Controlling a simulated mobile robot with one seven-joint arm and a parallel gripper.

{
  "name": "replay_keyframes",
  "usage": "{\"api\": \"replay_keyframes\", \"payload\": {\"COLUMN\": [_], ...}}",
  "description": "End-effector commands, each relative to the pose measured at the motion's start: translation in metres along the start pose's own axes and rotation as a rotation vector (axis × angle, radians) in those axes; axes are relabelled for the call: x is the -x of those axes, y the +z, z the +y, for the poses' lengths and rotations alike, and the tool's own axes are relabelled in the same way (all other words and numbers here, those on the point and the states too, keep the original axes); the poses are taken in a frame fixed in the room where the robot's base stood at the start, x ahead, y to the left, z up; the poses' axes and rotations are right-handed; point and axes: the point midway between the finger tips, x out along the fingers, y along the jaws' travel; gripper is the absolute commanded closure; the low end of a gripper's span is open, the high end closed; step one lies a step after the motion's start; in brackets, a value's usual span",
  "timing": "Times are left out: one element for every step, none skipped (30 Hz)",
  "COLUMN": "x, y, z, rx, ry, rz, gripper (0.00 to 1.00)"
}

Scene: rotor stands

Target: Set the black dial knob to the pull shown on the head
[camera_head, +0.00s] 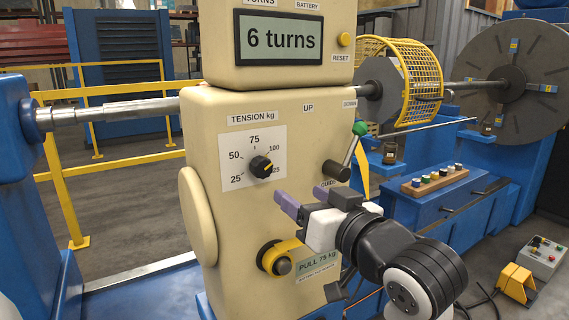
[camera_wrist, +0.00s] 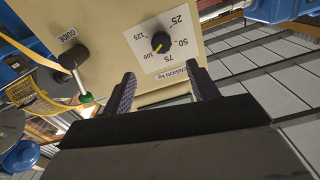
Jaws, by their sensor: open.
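The black dial knob (camera_head: 261,167) sits on a white scale plate (camera_head: 237,178) marked 25, 50, 75, 100 and 125, under "TENSION kg". Its yellow mark points to the right side, around 100; the exact angle is hard to tell. The knob also shows in the wrist view (camera_wrist: 160,42), upside down, its mark towards 100. A green label (camera_head: 317,265) low on the cream head reads "PULL 75 kg". My gripper (camera_head: 300,196) is open and empty, below and right of the knob, apart from it. In the wrist view the knob lies beyond the fingertips (camera_wrist: 160,76), between their lines.
A lever with a green ball (camera_head: 359,129) and a black guide knob (camera_head: 336,171) stand right of the dial. The display (camera_head: 280,38) reads "6 turns". A shaft (camera_head: 120,109) runs out left. The space before the dial is clear.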

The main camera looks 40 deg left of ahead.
Motion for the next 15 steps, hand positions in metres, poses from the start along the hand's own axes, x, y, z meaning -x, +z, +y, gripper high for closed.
{"api": "replay_keyframes", "payload": {"x": [-0.003, -0.006, -0.01, -0.014, -0.019, -0.027, -0.033, -0.039, -0.048, -0.055, -0.061, -0.07, -0.077, -0.083, -0.091], "y": [0.0, 0.0, 0.0, 0.0, 0.0, 0.0, 0.0, -0.001, -0.001, -0.001, -0.001, -0.001, -0.001, -0.001, -0.001], "z": [0.0, 0.0, -0.001, -0.001, -0.001, -0.001, -0.001, -0.001, -0.001, -0.001, -0.002, -0.001, -0.002, -0.002, -0.001], "rx": [-0.001, -0.002, -0.003, -0.003, -0.004, -0.003, -0.004, -0.004, -0.005, -0.004, -0.003, -0.003, -0.003, -0.003, -0.003], "ry": [-0.002, -0.003, -0.003, -0.003, -0.004, -0.003, -0.004, -0.004, -0.004, -0.004, -0.004, -0.003, -0.004, -0.004, -0.003], "rz": [-0.004, -0.005, -0.005, -0.005, -0.005, -0.006, -0.007, -0.006, -0.006, -0.007, -0.005, -0.006, -0.005, -0.006, -0.004], "gripper": [0.41, 0.41, 0.41, 0.41, 0.41, 0.41, 0.41, 0.41, 0.41, 0.41, 0.41, 0.41, 0.41, 0.41, 0.41]}}
